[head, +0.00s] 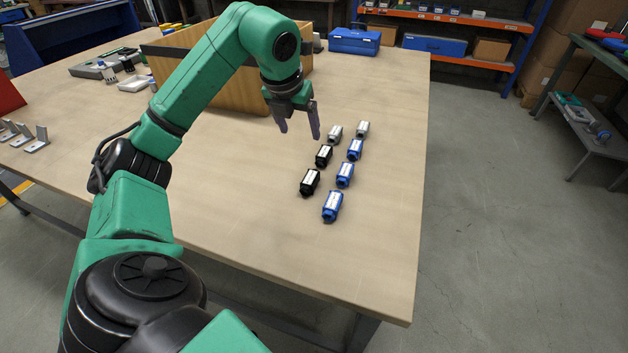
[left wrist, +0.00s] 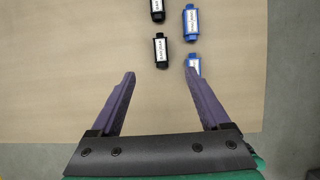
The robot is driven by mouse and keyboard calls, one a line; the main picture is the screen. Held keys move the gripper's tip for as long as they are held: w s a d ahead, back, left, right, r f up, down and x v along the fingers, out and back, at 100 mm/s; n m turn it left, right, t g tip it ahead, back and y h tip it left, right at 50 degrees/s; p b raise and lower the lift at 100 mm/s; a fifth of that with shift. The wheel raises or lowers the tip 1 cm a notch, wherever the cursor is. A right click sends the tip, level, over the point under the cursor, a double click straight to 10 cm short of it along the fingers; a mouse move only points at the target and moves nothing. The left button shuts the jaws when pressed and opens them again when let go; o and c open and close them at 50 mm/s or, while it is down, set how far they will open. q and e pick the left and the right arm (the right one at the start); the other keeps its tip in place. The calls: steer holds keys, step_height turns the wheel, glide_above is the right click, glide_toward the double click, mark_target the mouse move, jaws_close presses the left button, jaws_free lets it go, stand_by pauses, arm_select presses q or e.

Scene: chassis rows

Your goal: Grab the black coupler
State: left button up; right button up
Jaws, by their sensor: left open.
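Two black couplers with white labels lie on the wooden table in the head view, a nearer one (head: 310,182) and a farther one (head: 324,156). In the left wrist view one black coupler (left wrist: 161,51) lies ahead of the fingers and another (left wrist: 157,10) is cut by the top edge. My left gripper (head: 300,136) is open and empty above the table, up and left of the farther black coupler. It also shows in the left wrist view (left wrist: 160,100), with bare table between its fingers. My right gripper is not in view.
Blue couplers (head: 332,206) form a row just right of the black ones, with grey couplers (head: 335,133) at the far end. A wooden box (head: 215,80) stands behind my left arm. The table (head: 240,220) is clear at the front.

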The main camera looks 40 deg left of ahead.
arm_select(q)
step_height(320, 180, down, 4)
steer(key=b, duration=0.7)
glide_toward(309, 179)
steer(key=x, duration=1)
steer(key=shift+r, duration=0.1)
jaws_close()
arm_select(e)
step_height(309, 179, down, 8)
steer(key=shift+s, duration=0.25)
